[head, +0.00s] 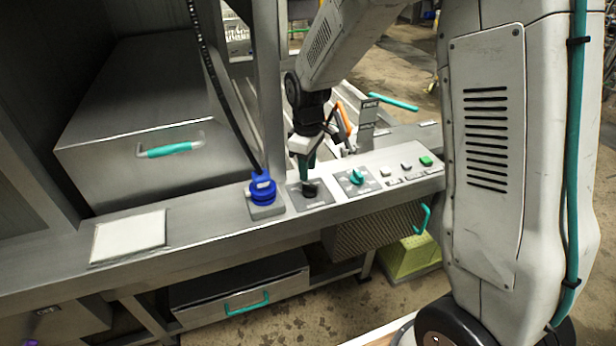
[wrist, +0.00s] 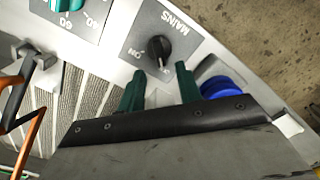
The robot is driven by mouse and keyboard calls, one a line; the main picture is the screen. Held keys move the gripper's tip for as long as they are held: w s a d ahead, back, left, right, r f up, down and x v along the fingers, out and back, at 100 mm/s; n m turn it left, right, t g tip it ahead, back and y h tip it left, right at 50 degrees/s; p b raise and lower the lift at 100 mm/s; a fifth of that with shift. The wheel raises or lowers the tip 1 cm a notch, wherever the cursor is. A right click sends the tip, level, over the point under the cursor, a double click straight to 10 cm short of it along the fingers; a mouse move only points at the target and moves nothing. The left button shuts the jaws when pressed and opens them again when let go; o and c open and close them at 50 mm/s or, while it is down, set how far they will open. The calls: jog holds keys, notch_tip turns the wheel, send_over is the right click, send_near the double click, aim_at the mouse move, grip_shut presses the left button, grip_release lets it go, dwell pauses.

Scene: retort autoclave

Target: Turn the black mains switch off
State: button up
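The black mains switch (head: 310,188) is a round knob on a grey square plate on the steel ledge. In the wrist view the black knob (wrist: 159,47) sits below the word MAINS, with ON printed beside it. My gripper (head: 305,166) points down right at the switch in the head view. In the wrist view its two teal fingers (wrist: 159,88) are apart with nothing between them, and the knob lies just beyond their tips.
A blue plug (head: 263,188) with a black cable stands left of the switch. A teal dial (head: 356,176) and a green button (head: 426,161) are to the right. A white plate (head: 129,236) lies on the ledge at left. An orange-handled tool (head: 343,117) is behind my gripper.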

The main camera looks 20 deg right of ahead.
jog(key=shift+r, duration=1.35)
jog(key=shift+s+m, duration=0.2)
jog(key=shift+m, duration=0.1)
jog(key=s+d+r+m, duration=0.1)
jog(key=s+r+m, duration=0.2)
jog(key=s, duration=0.7)
jog(key=s+d+r+m+t, duration=0.1)
jog(key=s+r+m, duration=0.1)
jog(key=s+r, duration=0.5)
jog(key=s+d+r+m, duration=0.2)
jog(key=s+r, duration=0.3)
jog(key=s, duration=0.8)
jog(key=shift+s+r+m, duration=0.15)
jog(key=shift+s+m, duration=0.05)
jog(key=shift+m, duration=0.6)
